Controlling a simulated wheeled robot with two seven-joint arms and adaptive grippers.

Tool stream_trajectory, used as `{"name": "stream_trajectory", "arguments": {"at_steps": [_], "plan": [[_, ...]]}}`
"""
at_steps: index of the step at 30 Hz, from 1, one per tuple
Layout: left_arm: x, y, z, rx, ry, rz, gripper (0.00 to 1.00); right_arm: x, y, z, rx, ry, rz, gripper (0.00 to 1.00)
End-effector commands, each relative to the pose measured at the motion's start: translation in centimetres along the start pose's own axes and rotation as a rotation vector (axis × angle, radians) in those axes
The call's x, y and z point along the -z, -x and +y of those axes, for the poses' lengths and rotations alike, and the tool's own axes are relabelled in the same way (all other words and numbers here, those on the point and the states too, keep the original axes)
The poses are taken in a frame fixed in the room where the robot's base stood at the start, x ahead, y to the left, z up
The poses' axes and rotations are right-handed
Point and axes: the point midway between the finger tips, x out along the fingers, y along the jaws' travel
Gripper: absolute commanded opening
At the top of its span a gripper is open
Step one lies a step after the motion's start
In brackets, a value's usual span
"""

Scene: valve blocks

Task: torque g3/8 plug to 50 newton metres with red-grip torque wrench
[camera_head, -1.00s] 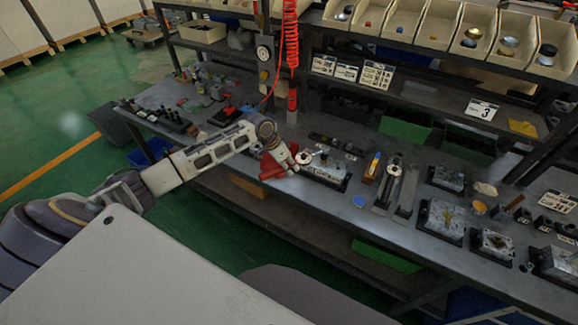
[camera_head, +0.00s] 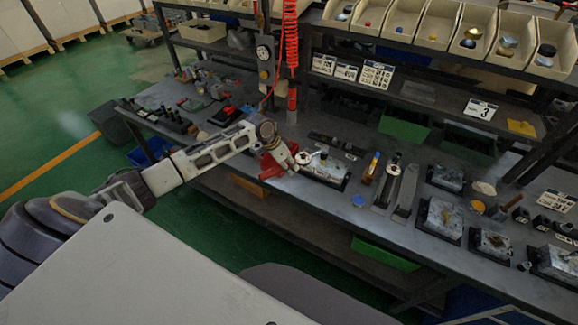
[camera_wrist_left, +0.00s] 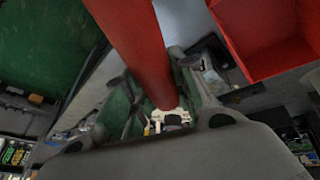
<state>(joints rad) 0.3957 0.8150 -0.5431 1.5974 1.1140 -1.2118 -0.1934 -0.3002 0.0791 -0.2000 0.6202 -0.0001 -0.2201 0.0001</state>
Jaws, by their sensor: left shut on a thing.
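My left gripper (camera_head: 292,161) reaches over the front edge of the bench, just left of a valve block (camera_head: 325,172). In the left wrist view it is shut around a thick red cylinder (camera_wrist_left: 138,45), which looks like the red grip of the torque wrench. A pale ring-shaped part (camera_head: 303,158) shows beside the fingers, by the left end of the block; I cannot tell whether it belongs to the wrench. The G3/8 plug and the wrench's seating on it cannot be made out. My right gripper is not in view.
A red tray (camera_wrist_left: 262,48) lies close to the gripper in the left wrist view. Tools on strips (camera_head: 392,188) and more valve blocks (camera_head: 440,217) stand to the right on the bench (camera_head: 345,203). A red coiled hose (camera_head: 291,40) hangs behind.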

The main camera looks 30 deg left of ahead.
Motion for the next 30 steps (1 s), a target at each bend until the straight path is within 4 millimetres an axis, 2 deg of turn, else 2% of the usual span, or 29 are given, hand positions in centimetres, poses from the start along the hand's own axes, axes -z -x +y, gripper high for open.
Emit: {"name": "stream_trajectory", "arguments": {"at_steps": [30], "plan": [[-0.05, -0.36, -0.11, 0.001, 0.000, 0.003, 0.00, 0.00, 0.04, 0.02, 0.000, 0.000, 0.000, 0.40]]}}
